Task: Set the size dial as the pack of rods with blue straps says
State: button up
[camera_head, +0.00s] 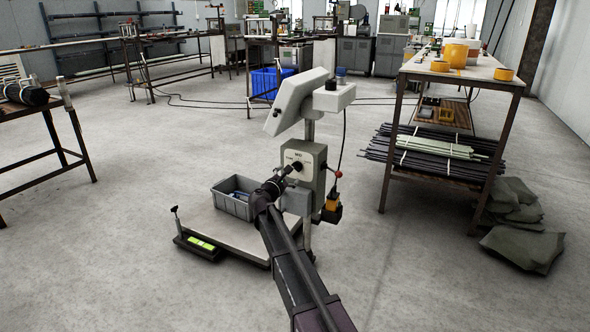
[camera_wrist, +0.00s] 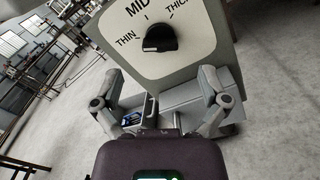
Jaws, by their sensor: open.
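The size dial is a black knob (camera_wrist: 160,38) on a pale panel (camera_wrist: 180,66) marked THIN, MID and THICK in the wrist view. In the head view the panel (camera_head: 299,150) is on a grey box on a post. My gripper (camera_wrist: 160,76) is open and empty, its fingers spread below the knob and apart from it. In the head view my gripper (camera_head: 283,177) is in front of the box. I see no blue straps on any pack.
Rod packs (camera_head: 432,158) with pale straps lie on the low shelf of a table (camera_head: 455,80) at right. A grey bin (camera_head: 232,204) stands on the machine's platform (camera_head: 215,228). A dark bundle (camera_head: 25,93) lies on a left table. Open floor surrounds the machine.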

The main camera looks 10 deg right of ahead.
aim_at(295, 168)
jog(key=shift+x, duration=2.85)
jog(key=c, duration=1.2)
